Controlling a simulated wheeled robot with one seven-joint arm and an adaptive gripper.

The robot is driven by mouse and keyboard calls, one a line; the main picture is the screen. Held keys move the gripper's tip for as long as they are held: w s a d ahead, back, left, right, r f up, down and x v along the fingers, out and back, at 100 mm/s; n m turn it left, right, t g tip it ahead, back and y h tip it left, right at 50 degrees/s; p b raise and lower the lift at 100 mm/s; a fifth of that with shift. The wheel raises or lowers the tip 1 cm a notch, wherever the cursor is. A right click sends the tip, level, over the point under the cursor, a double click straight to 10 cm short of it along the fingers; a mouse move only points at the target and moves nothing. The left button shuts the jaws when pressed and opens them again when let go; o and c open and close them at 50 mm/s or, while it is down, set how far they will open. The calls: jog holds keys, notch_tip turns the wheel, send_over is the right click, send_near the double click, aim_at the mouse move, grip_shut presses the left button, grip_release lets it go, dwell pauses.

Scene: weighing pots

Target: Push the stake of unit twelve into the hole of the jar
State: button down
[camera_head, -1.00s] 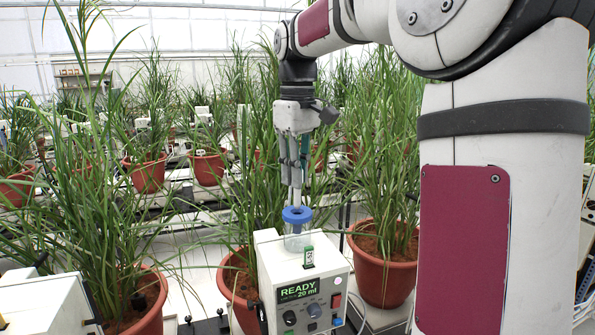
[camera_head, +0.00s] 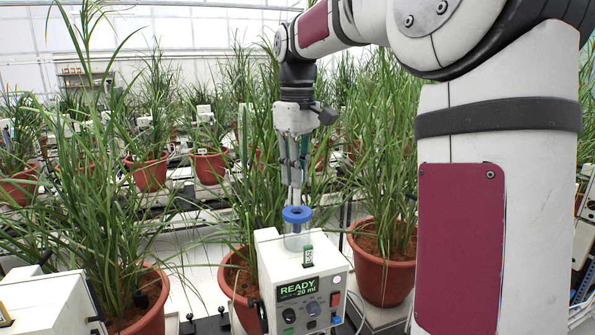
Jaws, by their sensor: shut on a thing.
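The jar (camera_head: 293,241) is a clear vessel with a blue ring-shaped lid (camera_head: 297,214). It stands on top of a white unit (camera_head: 272,262), whose dark screen reads READY 20 ml. My gripper (camera_head: 293,178) points straight down just above the lid. It is shut on the stake (camera_head: 296,196), a thin pale upright rod whose lower end meets the opening of the blue lid. I cannot tell how deep its tip reaches. A small green and white tag (camera_head: 308,256) stands at the front of the unit's top.
Tall grassy plants in red pots stand close behind and beside the unit, one pot (camera_head: 383,262) at its right. Another white unit (camera_head: 45,304) is at the lower left. Leaves crowd the space left of my gripper. Rows of pots fill the back.

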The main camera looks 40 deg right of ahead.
aim_at(297, 208)
jog(key=shift+f+p, duration=0.4)
jog(key=shift+f, duration=2.4)
dwell(1.0)
jog(key=c, duration=1.4)
grip_release()
jog(key=shift+r, duration=0.15)
jog(key=shift+r+p, duration=0.65)
jog(key=shift+r, duration=5.75)
jog(key=shift+a, duration=0.1)
